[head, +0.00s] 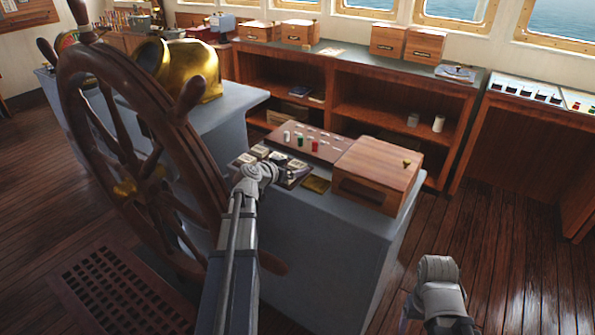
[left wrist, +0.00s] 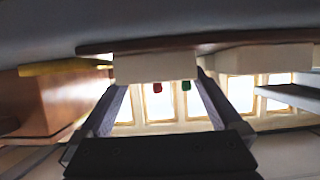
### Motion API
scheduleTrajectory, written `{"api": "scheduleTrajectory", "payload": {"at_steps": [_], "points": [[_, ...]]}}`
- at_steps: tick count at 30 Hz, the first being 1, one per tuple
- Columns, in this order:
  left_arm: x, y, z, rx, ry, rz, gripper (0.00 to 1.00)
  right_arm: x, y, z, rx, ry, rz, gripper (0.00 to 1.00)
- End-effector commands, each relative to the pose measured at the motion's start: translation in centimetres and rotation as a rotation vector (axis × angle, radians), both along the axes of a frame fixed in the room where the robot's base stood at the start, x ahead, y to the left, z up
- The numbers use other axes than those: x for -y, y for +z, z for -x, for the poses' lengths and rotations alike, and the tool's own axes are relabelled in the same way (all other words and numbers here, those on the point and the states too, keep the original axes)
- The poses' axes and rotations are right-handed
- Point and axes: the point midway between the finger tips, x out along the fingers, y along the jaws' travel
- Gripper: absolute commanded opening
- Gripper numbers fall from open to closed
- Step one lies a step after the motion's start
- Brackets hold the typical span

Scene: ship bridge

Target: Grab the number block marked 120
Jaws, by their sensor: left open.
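Several pale number blocks (head: 278,157) sit in a dark tray on the blue-grey console. Their markings are too small to read, so I cannot tell which is 120. My left gripper (head: 262,172) is low at the tray's near edge and hides part of it. In the left wrist view, which looks upside down, my left gripper (left wrist: 158,92) is open. A cream block (left wrist: 155,67) shows between its fingers, with no number visible; I cannot tell whether they touch it. Another cream block (left wrist: 265,60) is to its right. My right gripper (head: 440,290) is at the lower right, its jaws unclear.
A wooden box (head: 377,172) and a small brass plate (head: 316,184) are right of the tray. A brown board (head: 318,146) with red, green and white pegs lies behind. The large ship's wheel (head: 135,150) stands close on the left.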

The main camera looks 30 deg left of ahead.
Motion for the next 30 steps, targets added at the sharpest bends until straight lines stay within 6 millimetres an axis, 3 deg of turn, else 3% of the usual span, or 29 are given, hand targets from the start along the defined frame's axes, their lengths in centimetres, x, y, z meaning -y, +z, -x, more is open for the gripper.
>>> {"api": "scheduleTrajectory", "payload": {"at_steps": [3, 9, 30], "points": [[0.06, -0.50, -1.18, 0.000, -0.001, 0.000, 1.00, 0.00, -0.49, 0.00, 0.000, 0.000, 0.000, 0.76], [0.10, -0.38, -1.07, 0.000, 0.000, 0.000, 1.00, 0.00, -0.37, 0.00, 0.000, 0.000, 0.000, 0.76], [0.08, -0.38, -1.05, 0.000, 0.000, 0.000, 0.21, 0.00, -0.37, 0.00, 0.000, 0.000, 0.000, 0.76]]}}
